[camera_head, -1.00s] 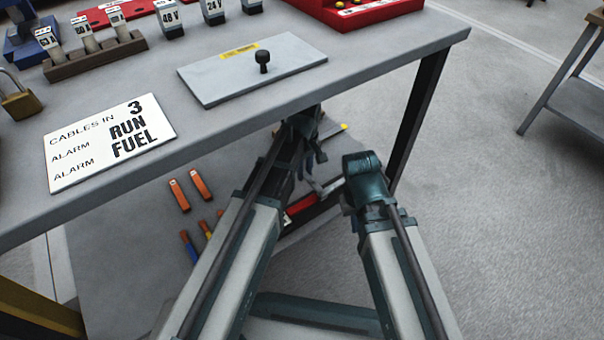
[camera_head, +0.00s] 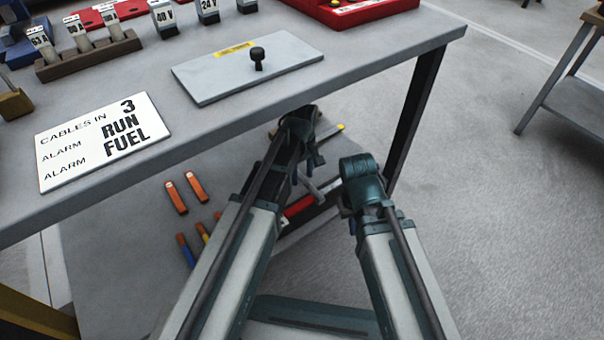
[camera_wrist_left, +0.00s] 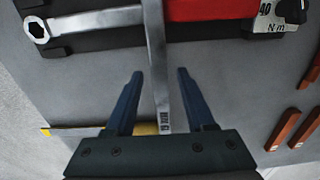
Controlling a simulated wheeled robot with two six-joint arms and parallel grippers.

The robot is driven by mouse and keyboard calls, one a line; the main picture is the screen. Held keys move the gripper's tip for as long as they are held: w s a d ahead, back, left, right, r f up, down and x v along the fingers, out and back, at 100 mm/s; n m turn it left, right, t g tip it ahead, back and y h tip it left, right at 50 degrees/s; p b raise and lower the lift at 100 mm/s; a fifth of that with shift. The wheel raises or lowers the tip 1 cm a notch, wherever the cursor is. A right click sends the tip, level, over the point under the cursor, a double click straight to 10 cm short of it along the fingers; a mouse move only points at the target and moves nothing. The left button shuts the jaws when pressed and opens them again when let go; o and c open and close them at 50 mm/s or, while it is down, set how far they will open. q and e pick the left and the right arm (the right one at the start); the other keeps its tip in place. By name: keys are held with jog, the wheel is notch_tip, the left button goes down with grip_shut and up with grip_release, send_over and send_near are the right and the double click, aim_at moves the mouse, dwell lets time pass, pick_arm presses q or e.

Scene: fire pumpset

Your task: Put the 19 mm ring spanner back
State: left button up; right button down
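In the left wrist view, a flat silver spanner shank (camera_wrist_left: 157,70) runs from the top edge down between my left gripper's blue fingers (camera_wrist_left: 160,73). Small dark lettering near its lower end is hard to read; its upper end is out of view. The fingers stand apart, with a gap on each side of the shank. The shank crosses over a long tool with a ring end (camera_wrist_left: 38,30) and a red handle (camera_wrist_left: 205,9). In the head view my left gripper (camera_head: 312,160) is under the bench top, partly hidden by its arm. My right gripper does not show.
The bench top (camera_head: 225,130) overhangs the left gripper; a sign (camera_head: 103,140) and a grey plate with a black knob (camera_head: 250,75) lie on it. Orange-handled tools (camera_head: 184,192) lie on the lower shelf (camera_head: 120,240). A bench leg (camera_head: 415,120) stands to the right.

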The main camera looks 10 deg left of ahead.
aim_at(302, 177)
pick_arm(q)
jog(key=shift+r, duration=0.1)
notch_tip(302, 177, up, 13)
jog(key=p, duration=1.3)
jog(key=s+d+m+y, duration=0.1)
jog(key=s+d+m, duration=0.3)
jog(key=s+m, duration=0.9)
jog(key=s, duration=0.2)
jog(key=shift+s, duration=0.3)
